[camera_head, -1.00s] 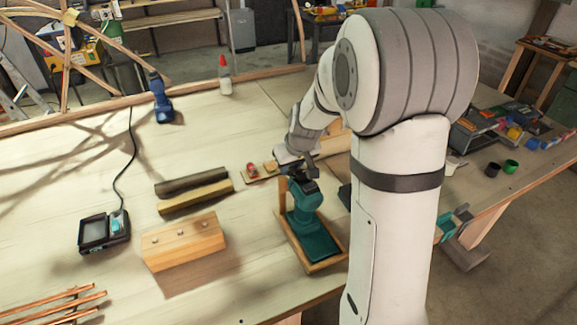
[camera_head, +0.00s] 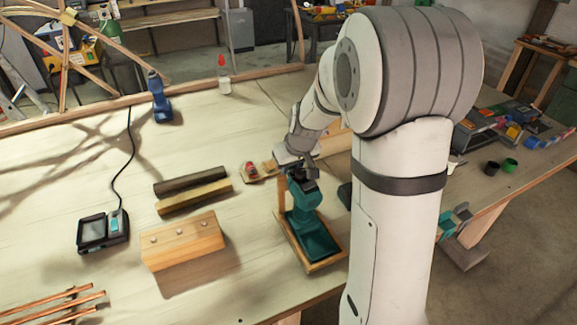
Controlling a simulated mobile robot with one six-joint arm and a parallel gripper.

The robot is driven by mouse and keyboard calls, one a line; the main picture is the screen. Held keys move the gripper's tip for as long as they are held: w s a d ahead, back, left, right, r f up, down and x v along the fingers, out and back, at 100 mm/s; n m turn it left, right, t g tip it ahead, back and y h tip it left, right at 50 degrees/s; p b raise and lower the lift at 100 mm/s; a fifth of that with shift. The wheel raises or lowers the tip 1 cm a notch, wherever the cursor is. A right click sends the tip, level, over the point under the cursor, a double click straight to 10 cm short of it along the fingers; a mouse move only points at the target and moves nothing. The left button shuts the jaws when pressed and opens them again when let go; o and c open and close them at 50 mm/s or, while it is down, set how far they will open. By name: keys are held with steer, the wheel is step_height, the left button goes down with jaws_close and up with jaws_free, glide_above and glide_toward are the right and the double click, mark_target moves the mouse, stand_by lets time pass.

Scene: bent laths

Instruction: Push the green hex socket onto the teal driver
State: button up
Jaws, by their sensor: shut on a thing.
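The teal driver (camera_head: 303,222) stands in a wooden cradle on the bench, left of my arm, with its nose end up. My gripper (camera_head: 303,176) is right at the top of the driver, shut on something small. The green hex socket cannot be made out; the held piece fits it but is hidden by the fingers at this size. I cannot tell whether the held piece touches the driver's nose.
A small wooden holder with a red piece (camera_head: 251,169) lies left of my gripper. Two laths (camera_head: 193,190), a wooden block (camera_head: 182,242) and a black device (camera_head: 103,232) lie further left. A blue driver (camera_head: 160,98) stands behind. Green (camera_head: 510,165) and black cups stand right.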

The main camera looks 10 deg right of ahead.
steer(key=shift+s, duration=0.25)
steer(key=o, duration=1.1)
steer(key=shift+r, duration=0.1)
steer(key=shift+r+p, duration=1.9)
steer(key=shift+r, duration=1.55)
